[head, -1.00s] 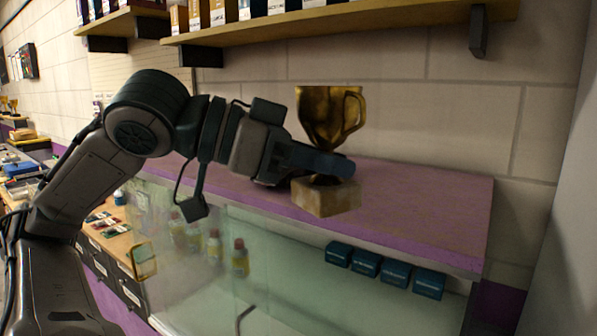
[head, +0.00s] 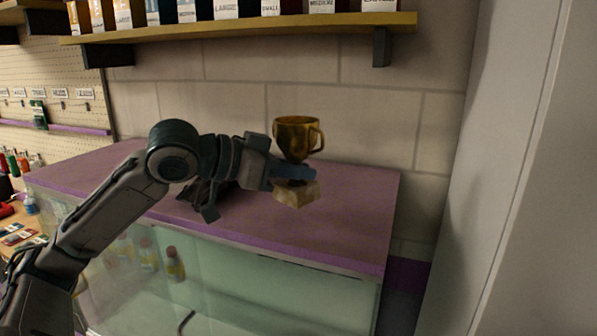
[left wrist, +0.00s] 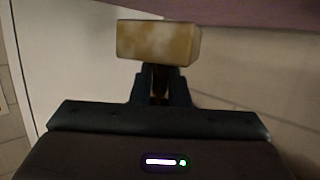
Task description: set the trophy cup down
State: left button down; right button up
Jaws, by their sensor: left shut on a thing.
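The trophy cup (head: 296,136) is gold, with a handle on its right side and a pale stone-like block base (head: 297,194). My left gripper (head: 296,174) is shut on the cup's stem, between the bowl and the base. The cup is upright over the purple countertop (head: 350,215); I cannot tell whether the base touches it. In the left wrist view the block base (left wrist: 157,42) shows just beyond the gripper (left wrist: 160,80), and the bowl is hidden. My right gripper is not in view.
A wooden shelf (head: 240,28) with labelled boxes hangs on the wall above the cup. Below the countertop is a glass-fronted case (head: 290,290) with several bottles inside. The countertop right of the cup is clear. A pale grey upright panel (head: 500,180) stands at the right.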

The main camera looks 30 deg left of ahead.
aim_at(287, 182)
pick_arm(q)
jog(key=shift+w, duration=0.4)
notch_tip(287, 182, down, 3)
jog(key=shift+f+b, duration=0.3)
jog(key=shift+f, duration=0.05)
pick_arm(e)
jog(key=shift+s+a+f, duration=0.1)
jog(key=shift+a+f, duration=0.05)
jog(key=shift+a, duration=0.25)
pick_arm(q)
jog(key=shift+w+f, duration=0.1)
jog(key=c, duration=1.8)
grip_release()
jog(key=shift+f, duration=0.1)
jog(key=o, duration=0.4)
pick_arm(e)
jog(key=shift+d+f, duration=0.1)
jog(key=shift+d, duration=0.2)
